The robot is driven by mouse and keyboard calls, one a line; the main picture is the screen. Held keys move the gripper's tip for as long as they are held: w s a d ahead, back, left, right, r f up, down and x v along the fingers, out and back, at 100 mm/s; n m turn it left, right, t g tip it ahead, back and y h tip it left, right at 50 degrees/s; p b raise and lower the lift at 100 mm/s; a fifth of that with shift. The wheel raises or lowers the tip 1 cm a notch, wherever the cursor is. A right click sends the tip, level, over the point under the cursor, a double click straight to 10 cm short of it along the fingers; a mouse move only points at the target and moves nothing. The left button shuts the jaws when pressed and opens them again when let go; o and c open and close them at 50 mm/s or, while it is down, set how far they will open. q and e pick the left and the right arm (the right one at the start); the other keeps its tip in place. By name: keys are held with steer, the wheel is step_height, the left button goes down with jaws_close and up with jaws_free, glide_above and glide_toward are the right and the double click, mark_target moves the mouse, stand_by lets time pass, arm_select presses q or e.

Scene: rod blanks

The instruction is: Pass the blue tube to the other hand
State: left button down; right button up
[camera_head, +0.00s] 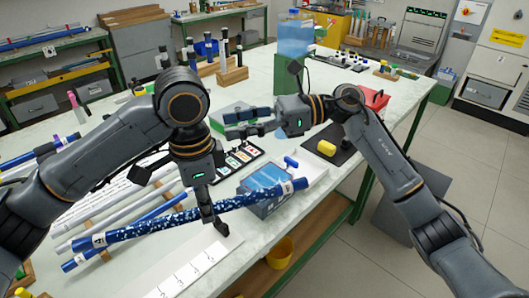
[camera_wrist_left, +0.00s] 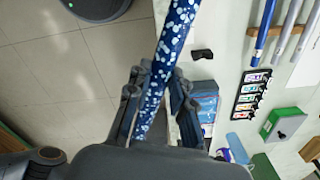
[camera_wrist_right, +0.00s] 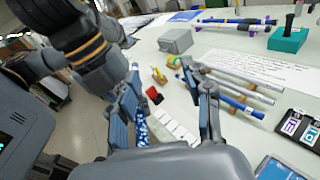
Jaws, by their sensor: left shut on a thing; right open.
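The speckled blue tube (camera_head: 250,200) with white flecks is held above the table, running from lower left to upper right. My left gripper (camera_head: 211,216) is shut around its middle. In the left wrist view the tube (camera_wrist_left: 163,62) passes between the fingers (camera_wrist_left: 156,100). My right gripper (camera_head: 234,124) is open and empty, above and behind the tube, apart from it. In the right wrist view part of the tube (camera_wrist_right: 141,130) shows low beside the left finger of my right gripper (camera_wrist_right: 165,105); the rest is hidden.
Plain blue and white rods (camera_wrist_right: 235,104) lie on the table. A blue box (camera_head: 262,206) stands beneath the tube's right end. White numbered paper (camera_head: 185,277) lies near the front edge.

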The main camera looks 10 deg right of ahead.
mark_target(222, 202)
steer(key=s+d+n+h, duration=0.1)
steer(key=s+h, duration=0.1)
steer(key=s+d+f+n+g+h, duration=0.1)
steer(key=s+h, duration=0.1)
steer(key=h, duration=0.1)
steer(key=s+d+n+g+h, duration=0.1)
steer(key=s+h, duration=0.1)
steer(key=s, duration=0.1)
steer(key=shift+f, duration=0.4)
steer(key=shift+s+d+f+n+h, duration=0.15)
steer(key=shift+d+n+h, duration=0.15)
steer(key=shift+h, duration=0.2)
steer(key=shift+s+a+f, duration=0.1)
steer(key=shift+f, duration=0.15)
steer(key=x, duration=1.1)
steer(key=shift+a+f, duration=0.15)
steer(key=shift+f, duration=0.1)
steer(key=c, duration=0.6)
steer(key=o, duration=0.6)
steer(key=shift+r, duration=0.1)
